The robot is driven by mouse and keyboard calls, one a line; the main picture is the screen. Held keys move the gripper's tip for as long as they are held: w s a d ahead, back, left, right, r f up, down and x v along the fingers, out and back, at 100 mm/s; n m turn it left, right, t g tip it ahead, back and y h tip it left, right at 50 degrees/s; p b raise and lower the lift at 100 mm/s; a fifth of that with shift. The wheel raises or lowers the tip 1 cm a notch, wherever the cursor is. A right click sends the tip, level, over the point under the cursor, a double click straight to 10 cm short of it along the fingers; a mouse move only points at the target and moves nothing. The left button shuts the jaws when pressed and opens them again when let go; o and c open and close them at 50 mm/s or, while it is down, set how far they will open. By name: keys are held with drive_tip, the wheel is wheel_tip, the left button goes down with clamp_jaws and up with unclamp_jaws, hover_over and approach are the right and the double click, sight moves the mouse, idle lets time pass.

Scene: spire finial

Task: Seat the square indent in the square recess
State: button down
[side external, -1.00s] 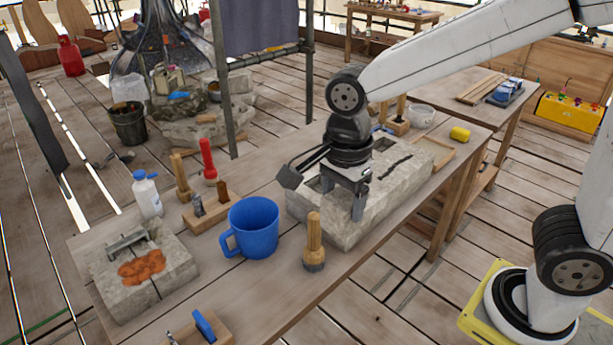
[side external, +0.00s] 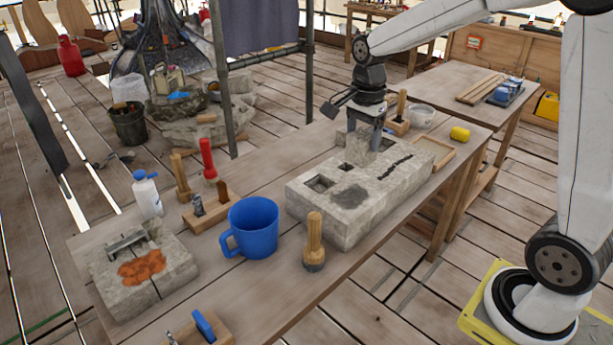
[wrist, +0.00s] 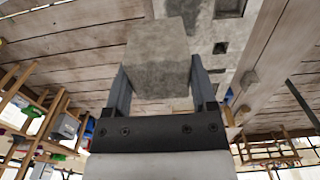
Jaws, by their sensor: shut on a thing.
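A stone block (wrist: 158,58), squarish and grey, is held between the two fingers of my gripper (wrist: 160,82) in the wrist view. In the side view my gripper (side external: 365,138) is over the far end of a long pale stone slab (side external: 385,190). The fingers partly hide the block there, and I cannot tell whether its underside touches the slab. The square recess (side external: 319,184) is an empty dark opening in the slab's near left part, apart from my gripper. It also shows at the top of the wrist view (wrist: 229,8).
A smaller square hole (side external: 345,167) and a dark patch (side external: 350,196) are on the slab. A blue mug (side external: 253,228) and a wooden-handled tool (side external: 314,240) stand beside it. A wooden tray (side external: 440,152) and a yellow cylinder (side external: 460,134) lie near the far end.

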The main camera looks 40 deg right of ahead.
sight(361, 155)
drive_tip(key=f, duration=0.5)
drive_tip(key=shift+d, duration=0.2)
drive_tip(key=shift+w, duration=0.15)
drive_tip(key=w+d+f, duration=0.2)
drive_tip(key=w+f, duration=0.7)
drive_tip(key=w, duration=0.4)
drive_tip(key=shift+f, duration=0.15)
drive_tip(key=shift+w, duration=0.15)
drive_tip(key=shift+w+f, duration=0.1)
drive_tip(key=shift+f, duration=0.15)
drive_tip(key=shift+w+d+f, duration=0.1)
drive_tip(key=shift+f, duration=1.5)
